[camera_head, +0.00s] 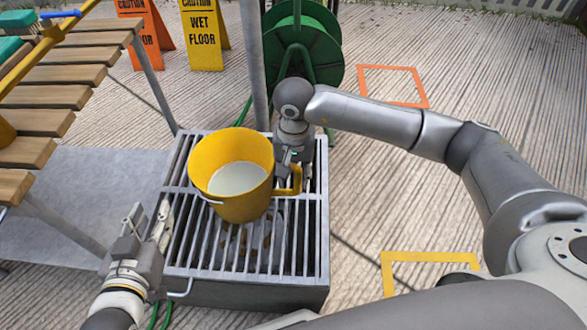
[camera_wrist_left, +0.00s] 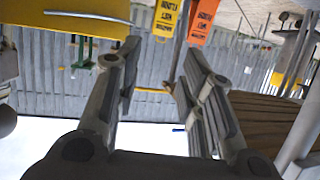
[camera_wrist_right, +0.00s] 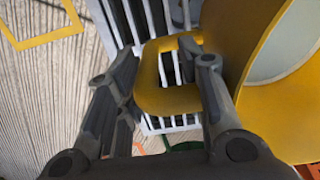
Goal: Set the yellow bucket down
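The yellow bucket (camera_head: 228,197) is upright and appears to rest on the metal grate (camera_head: 178,255). Pale liquid shows inside it. My right gripper (camera_head: 287,162) is at the bucket's side handle (camera_head: 296,180). In the right wrist view its fingers (camera_wrist_right: 158,55) are spread, one on each side of the yellow handle loop (camera_wrist_right: 165,99), with the bucket wall (camera_wrist_right: 245,45) close at the right. My left gripper (camera_head: 148,222) is open and empty at the grate's left edge, apart from the bucket. Its spread fingers show in the left wrist view (camera_wrist_left: 160,52).
A slatted wooden bench (camera_head: 50,96) stands at the left. Caution signs (camera_head: 202,35) and a green hose reel (camera_head: 300,45) stand behind the grate. A metal post (camera_head: 254,60) rises behind the bucket. Orange (camera_head: 393,67) and yellow (camera_head: 430,256) floor markings lie to the right.

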